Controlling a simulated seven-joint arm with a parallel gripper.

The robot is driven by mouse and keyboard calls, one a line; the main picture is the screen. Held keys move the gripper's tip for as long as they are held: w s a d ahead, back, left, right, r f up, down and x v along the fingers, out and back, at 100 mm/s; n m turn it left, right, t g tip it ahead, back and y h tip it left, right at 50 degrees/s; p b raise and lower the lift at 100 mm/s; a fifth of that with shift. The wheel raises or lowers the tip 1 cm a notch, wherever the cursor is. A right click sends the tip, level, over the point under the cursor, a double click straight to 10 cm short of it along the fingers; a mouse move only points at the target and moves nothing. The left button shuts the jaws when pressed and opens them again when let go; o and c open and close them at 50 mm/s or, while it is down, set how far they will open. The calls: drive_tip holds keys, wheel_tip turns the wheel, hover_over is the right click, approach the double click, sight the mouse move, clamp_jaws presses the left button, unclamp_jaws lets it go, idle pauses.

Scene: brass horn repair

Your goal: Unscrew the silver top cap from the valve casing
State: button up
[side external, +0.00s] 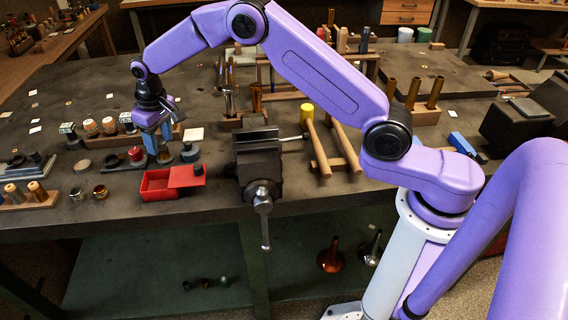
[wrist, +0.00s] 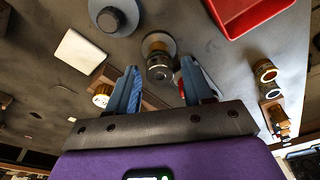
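The valve casing stands upright on a round grey base (wrist: 153,38). Its silver-grey top cap (wrist: 159,66) faces the wrist camera, between the two blue-grey fingers. My gripper (wrist: 160,66) is open, with a visible gap on both sides of the cap, and neither finger appears to touch it. In the side view my gripper (side external: 157,147) points down low over the bench. The casing there is mostly hidden by the fingers, so the exact height of the fingertips against the cap is unclear.
A red open box (side external: 160,188) lies in front. A grey disc with a knob (side external: 190,152) is close on the right, and a red-topped part (side external: 136,155) close on the left. Brass rings (side external: 100,192) stand front left; a vise (side external: 258,160) stands farther right.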

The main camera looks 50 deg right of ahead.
clamp_jaws()
drive_tip(key=n, duration=0.3)
drive_tip(key=shift+n+y, duration=0.3)
drive_tip(key=shift+n, duration=0.4)
drive_tip(key=n, duration=0.3)
drive_tip(key=shift+n+g, duration=0.3)
drive_tip(key=shift+g, duration=0.1)
drive_tip(key=n, duration=0.4)
drive_tip(key=shift+g+y, duration=0.3)
drive_tip(key=shift+y, duration=0.1)
